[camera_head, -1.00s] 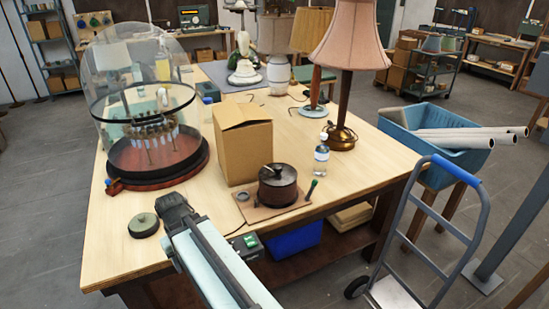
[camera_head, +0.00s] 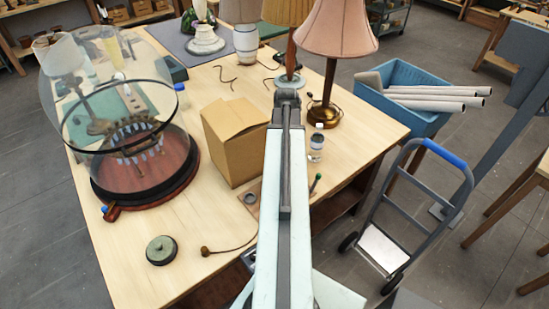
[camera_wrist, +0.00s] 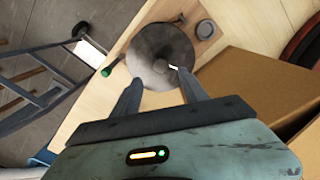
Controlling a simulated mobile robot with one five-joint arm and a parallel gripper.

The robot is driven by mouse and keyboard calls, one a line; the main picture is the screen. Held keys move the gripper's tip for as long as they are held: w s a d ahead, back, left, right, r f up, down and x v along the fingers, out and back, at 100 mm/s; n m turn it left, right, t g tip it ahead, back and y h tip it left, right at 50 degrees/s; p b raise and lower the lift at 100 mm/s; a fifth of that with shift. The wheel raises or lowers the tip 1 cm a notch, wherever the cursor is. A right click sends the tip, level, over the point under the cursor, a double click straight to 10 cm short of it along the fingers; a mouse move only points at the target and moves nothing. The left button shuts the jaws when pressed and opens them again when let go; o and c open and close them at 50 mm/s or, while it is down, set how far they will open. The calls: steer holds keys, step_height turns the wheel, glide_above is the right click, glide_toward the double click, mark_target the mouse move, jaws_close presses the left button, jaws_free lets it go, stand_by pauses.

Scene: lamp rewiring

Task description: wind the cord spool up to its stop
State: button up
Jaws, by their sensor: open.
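The cord spool (camera_wrist: 160,52) is a dark, round drum seen from above in the wrist view, with a small pale piece (camera_wrist: 173,67) at its edge. It sits on a light board. My gripper (camera_wrist: 158,80) is open, its two fingers apart at the near side of the spool. Nothing is held between them. In the head view my own arm covers the spool; only part of its board shows. A thin brown cord with a round end (camera_head: 205,251) lies on the table, running toward my arm.
A cardboard box (camera_head: 237,140) stands close left of my arm, also in the wrist view (camera_wrist: 265,90). A bottle (camera_head: 317,143), a green-handled tool (camera_head: 315,184) and a pink-shaded lamp (camera_head: 336,30) are at the right. A glass dome (camera_head: 140,160) stands left.

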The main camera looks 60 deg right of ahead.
step_height(320, 180, down, 8)
steer(key=b, duration=0.8)
steer(key=shift+f, duration=0.1)
jaws_close()
stand_by(0.7)
